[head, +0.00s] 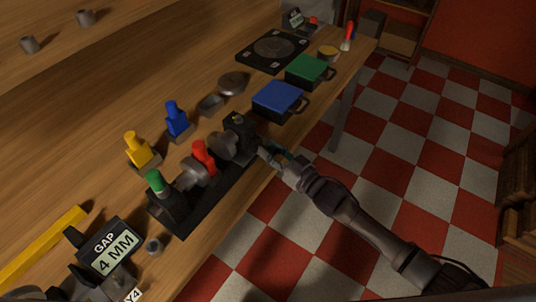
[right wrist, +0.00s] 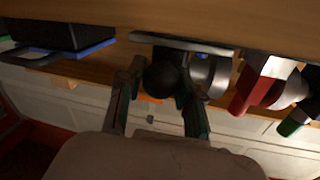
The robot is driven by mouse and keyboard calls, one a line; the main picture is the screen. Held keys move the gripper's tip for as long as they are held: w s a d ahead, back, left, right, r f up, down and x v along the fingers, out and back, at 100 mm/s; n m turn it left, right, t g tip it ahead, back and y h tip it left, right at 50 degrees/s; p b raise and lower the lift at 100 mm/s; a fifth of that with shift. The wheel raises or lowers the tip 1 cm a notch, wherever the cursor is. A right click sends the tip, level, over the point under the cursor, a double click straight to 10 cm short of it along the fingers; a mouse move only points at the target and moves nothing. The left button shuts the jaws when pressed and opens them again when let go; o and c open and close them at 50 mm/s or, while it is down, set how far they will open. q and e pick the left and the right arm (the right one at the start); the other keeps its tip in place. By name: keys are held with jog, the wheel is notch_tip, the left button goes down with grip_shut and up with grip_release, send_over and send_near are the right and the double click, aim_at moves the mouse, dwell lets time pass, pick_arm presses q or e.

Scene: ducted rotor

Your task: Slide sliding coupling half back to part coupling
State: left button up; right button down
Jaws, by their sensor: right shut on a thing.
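The coupling rig is a long black base (head: 215,188) along the bench's front edge. It carries grey round coupling halves, one beside a red handle (head: 204,157) and one (head: 222,146) nearer a dark end block (head: 240,130). I cannot tell for sure which half slides. My right gripper (head: 268,149) reaches the block's front side. In the right wrist view its fingers stand either side of a dark round knob (right wrist: 161,77), shut on it. A silver coupling half (right wrist: 207,76) is just right of the knob; the gap between halves is partly hidden.
A green-topped handle (head: 155,183) stands at the rig's near end. Yellow (head: 138,148) and blue (head: 176,119) handled pieces stand behind it. Blue (head: 277,98) and green (head: 307,68) lidded boxes lie beyond the rig.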

jog(key=c, duration=1.2)
grip_release()
jog(key=shift+w+d, duration=0.2)
jog(key=o, duration=0.5)
jog(key=shift+c, duration=0.2)
jog(key=shift+s+d, duration=0.1)
jog(key=shift+s, duration=0.1)
jog(key=v, duration=1.1)
jog(key=shift+s+d, duration=0.15)
jog(key=shift+d, duration=0.1)
